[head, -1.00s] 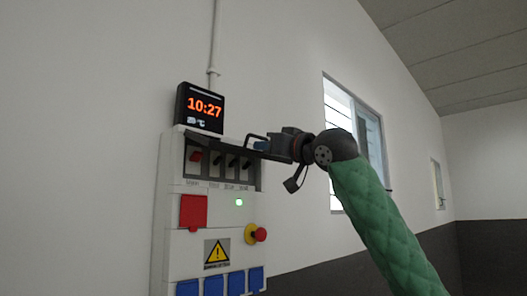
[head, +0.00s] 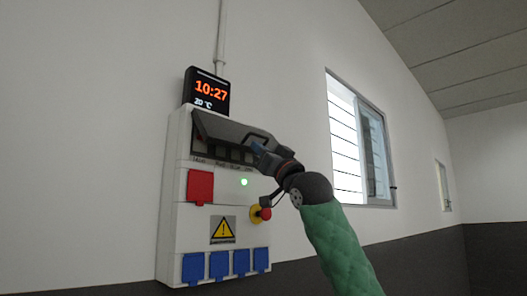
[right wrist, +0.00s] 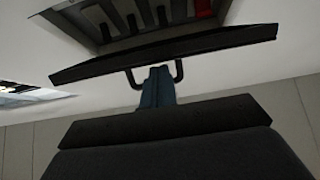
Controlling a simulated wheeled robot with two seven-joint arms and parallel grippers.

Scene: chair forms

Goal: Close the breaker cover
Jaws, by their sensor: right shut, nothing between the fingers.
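The breaker cover (head: 222,129) is a dark panel on the upper part of the white wall box, tilted outward and partly open over the breaker switches (head: 218,152). My right gripper (head: 257,148) is shut and empty, close against the outer side of the cover. Its blue fingers (right wrist: 157,75) reach the cover's edge, between the arms of a black loop that looks like a handle. Whether they touch is unclear. My left gripper is not in view.
A clock display (head: 207,90) sits atop the box. Below the cover are a red flap (head: 200,187), a green light (head: 244,182), a red and yellow knob (head: 260,213) and several blue sockets (head: 241,262). A window (head: 360,140) is to the right.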

